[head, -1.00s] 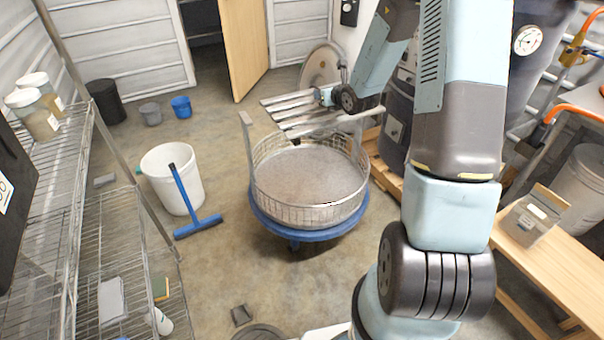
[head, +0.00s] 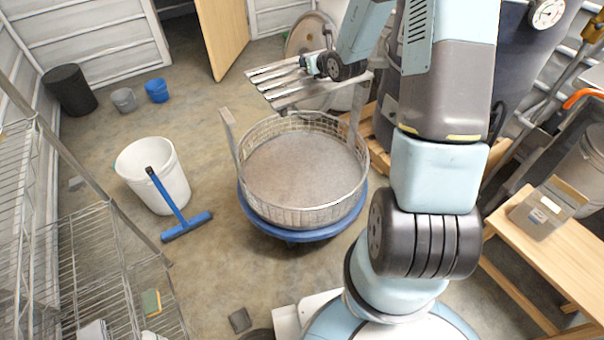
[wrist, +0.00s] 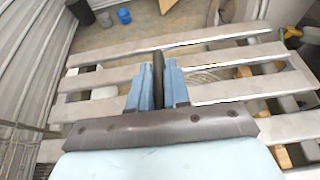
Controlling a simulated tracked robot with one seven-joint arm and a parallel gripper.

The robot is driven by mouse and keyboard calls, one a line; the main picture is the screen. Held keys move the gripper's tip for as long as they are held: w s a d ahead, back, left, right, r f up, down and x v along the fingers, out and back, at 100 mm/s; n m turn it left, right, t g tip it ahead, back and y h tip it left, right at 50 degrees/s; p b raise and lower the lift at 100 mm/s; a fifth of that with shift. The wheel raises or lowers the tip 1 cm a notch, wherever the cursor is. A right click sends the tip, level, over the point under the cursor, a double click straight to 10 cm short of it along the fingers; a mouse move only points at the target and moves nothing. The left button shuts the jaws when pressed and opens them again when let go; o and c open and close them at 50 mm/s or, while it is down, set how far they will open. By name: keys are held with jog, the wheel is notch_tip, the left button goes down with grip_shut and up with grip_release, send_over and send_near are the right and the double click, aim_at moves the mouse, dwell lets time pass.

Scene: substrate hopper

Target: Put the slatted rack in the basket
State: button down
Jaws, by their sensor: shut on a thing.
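The slatted rack (head: 276,88), pale grey with several parallel slats, is held in the air above the far rim of the basket, in front of the far wall side. The basket (head: 292,216) is a round wire basket with two upright posts, standing below and nearer than the rack. Its flat grey-brown inside is visible, with nothing seen lying on it.
The basket rests on a blue round dolly (head: 287,235). Wire shelving (head: 85,265) is at left, a wooden bench (head: 553,268) at right. A dark drum stands behind my arm.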

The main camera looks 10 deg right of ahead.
jog(key=shift+s+a+r, duration=0.1)
jog(key=shift+a+r, duration=0.15)
jog(key=shift+a, duration=0.35)
jog(key=shift+a+f, duration=0.1)
jog(key=shift+f, duration=0.15)
jog(key=w+d+f+y, duration=0.1)
jog(key=w+f, duration=0.3)
jog(key=f, duration=0.7)
jog(key=w+f, duration=0.4)
jog(key=f, duration=0.7)
jog(key=shift+s+a+f, duration=0.15)
jog(key=shift+s+f, duration=0.05)
jog(key=shift+f, duration=5.2)
jog(key=shift+s+a+f, duration=0.1)
jog(key=shift+s+f, duration=0.15)
jog(key=shift+f, duration=5.1)
jog(key=shift+s+a+f, duration=0.15)
jog(key=shift+s+f, duration=0.05)
jog(key=shift+f, duration=5.2)
jog(key=shift+f, duration=0.1)
